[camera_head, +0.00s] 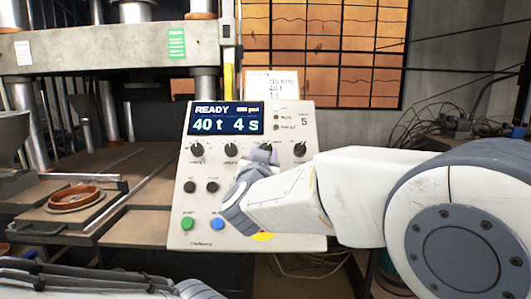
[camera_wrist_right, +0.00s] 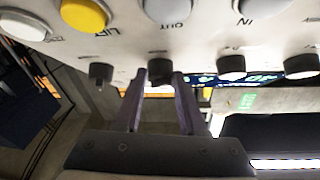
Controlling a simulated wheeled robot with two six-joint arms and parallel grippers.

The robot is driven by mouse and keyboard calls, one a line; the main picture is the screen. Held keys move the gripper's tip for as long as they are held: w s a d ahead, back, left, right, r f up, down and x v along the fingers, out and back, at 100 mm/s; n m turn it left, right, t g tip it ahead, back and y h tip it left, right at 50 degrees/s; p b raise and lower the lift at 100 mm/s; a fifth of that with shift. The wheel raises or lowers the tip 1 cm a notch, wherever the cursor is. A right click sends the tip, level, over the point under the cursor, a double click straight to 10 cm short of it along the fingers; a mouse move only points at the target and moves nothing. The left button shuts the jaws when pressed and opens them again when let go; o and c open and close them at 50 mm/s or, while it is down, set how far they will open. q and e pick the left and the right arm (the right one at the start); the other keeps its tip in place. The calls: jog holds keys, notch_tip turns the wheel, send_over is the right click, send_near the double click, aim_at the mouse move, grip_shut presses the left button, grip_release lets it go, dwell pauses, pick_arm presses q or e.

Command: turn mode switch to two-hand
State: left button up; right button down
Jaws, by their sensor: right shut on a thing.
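The control panel (camera_head: 180,205) is a pale sloped box with a lit display (camera_head: 226,118) reading "READY", "40 t" and "4 s". A row of black knobs runs below the display. My right gripper (camera_head: 262,155) reaches in from the right to the third knob from the left, which it mostly hides in the head view. In the right wrist view the right gripper (camera_wrist_right: 160,80) has its two fingers on either side of this black knob (camera_wrist_right: 160,77), shut on it. Its label and pointer direction are too small to read. My left gripper is not in view.
Neighbouring knobs (camera_head: 299,149) (camera_wrist_right: 101,73) sit close on both sides. Green (camera_head: 187,223) and blue (camera_head: 217,224) buttons are lower left on the panel; a yellow button (camera_head: 263,236) is partly covered by my right arm. A press with an orange-brown ring (camera_head: 75,197) stands left.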

jog(key=shift+c, duration=2.4)
grip_release()
jog(key=shift+s, duration=0.1)
jog(key=s+a+f+b, duration=0.1)
jog(key=s, duration=0.9)
jog(key=shift+b, duration=0.3)
jog(key=shift+a, duration=0.1)
